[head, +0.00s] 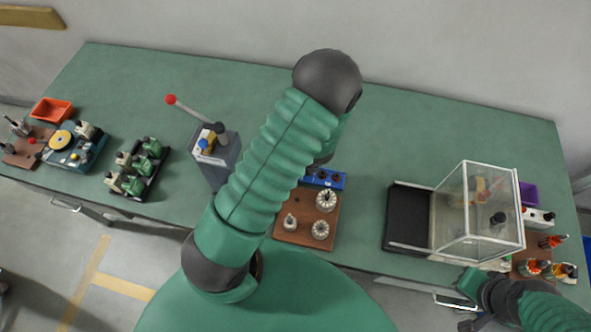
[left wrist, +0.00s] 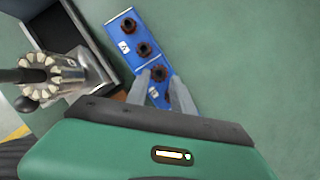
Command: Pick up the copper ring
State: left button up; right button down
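Several copper-brown rings sit on a blue tray (head: 331,182), which also shows in the left wrist view (left wrist: 118,28). One copper ring (left wrist: 158,73) shows between the fingertips of my left gripper (left wrist: 159,82), whose two grey fingers are apart. I cannot tell whether they touch it. Other rings (left wrist: 143,49) lie farther up the tray. In the head view my left arm hides its own gripper and part of the tray. My right gripper (head: 470,293) is low at the right, near the bench's front edge; its fingers are not clear.
A brown board (head: 300,238) with pale slotted parts lies in front of the blue tray. A grey lever press (head: 212,165) stands to the left. A clear-walled box (head: 478,215) and black tray (head: 408,215) stand right. The bench behind is clear.

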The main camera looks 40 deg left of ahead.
pick_arm(q)
jog(key=x, duration=0.2)
jog(key=shift+a+f, duration=0.25)
jog(key=shift+f, duration=0.1)
grip_shut()
jog(key=shift+r, duration=0.1)
